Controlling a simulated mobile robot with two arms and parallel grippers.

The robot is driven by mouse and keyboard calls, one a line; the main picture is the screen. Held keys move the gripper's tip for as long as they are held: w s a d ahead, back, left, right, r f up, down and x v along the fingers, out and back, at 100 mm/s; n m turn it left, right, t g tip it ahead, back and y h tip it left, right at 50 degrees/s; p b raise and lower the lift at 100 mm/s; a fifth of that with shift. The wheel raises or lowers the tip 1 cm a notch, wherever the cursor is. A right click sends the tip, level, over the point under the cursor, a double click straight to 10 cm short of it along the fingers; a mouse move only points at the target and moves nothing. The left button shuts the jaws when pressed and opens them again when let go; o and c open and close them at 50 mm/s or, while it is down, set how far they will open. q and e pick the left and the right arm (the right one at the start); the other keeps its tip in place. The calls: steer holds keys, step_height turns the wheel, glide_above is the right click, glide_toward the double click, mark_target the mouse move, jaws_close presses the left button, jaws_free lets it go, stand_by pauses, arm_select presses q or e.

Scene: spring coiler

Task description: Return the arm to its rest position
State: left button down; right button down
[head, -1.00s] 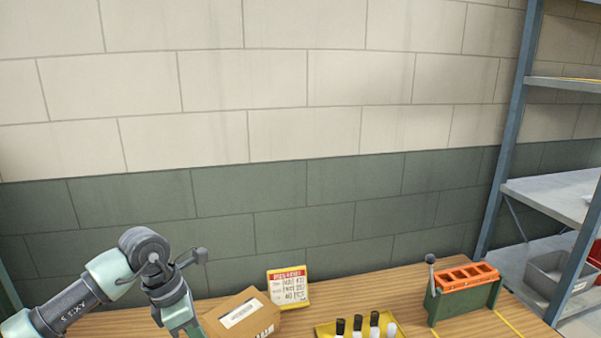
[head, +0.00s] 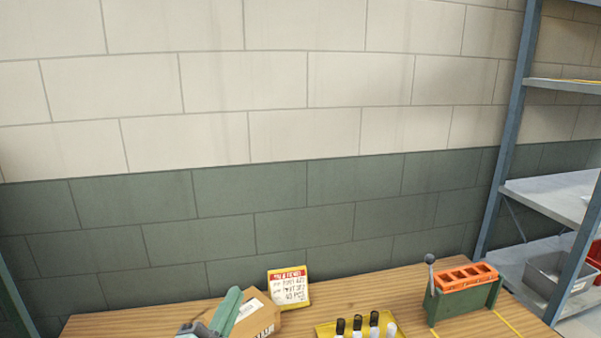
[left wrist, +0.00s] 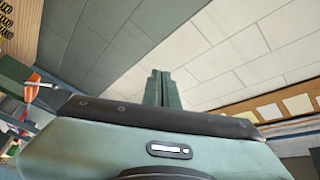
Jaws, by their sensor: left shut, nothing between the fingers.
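My left gripper (head: 227,309) is low in the head view, in front of the cardboard box (head: 260,316), and hides part of it. Its green fingers are together and hold nothing. In the left wrist view the closed fingers (left wrist: 160,88) point up towards the wall, with nothing between them. I cannot tell whether the gripper touches the box. Most of my left arm is below the head view. My right gripper is in neither view.
A red-topped card (head: 289,287) stands behind the box on the wooden table (head: 380,285). A yellow tray (head: 328,330) holds several black and white pieces. A green fixture with an orange top (head: 465,284) and lever is at right, near the metal shelf (head: 550,200).

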arm_select(q)
steer(key=s+a+f+n+g+y, duration=0.3)
steer(key=s+a+f+n+g, duration=0.15)
steer(key=f, duration=0.35)
steer(key=s+a+f+n+g+y, duration=0.25)
steer(key=s+f+n, duration=0.2)
steer(key=f, duration=0.35)
steer(key=s+a+f+n+g+h, duration=0.15)
steer(key=s+f+g, duration=0.3)
steer(key=s, duration=0.45)
steer(key=s+d+f+n+g, duration=0.1)
steer(key=s+f+n+g, duration=0.1)
steer(key=s+f+g, duration=0.5)
steer(key=s+f+t+b, duration=0.1)
steer(key=s+f+b, duration=0.2)
steer(key=f, duration=1.3)
steer(key=s+f+b, duration=0.2)
steer(key=f+b, duration=0.1)
steer(key=f, duration=1.3)
steer(key=s+a+f+b, duration=0.3)
steer(key=s+f+b, duration=0.1)
steer(key=s+f, duration=1.2)
step_height(320, 180, down, 4)
steer(key=shift+s+a+r+m+g, duration=0.2)
steer(key=shift+s+r+m+g, duration=0.05)
steer(key=shift+m+g, duration=0.2)
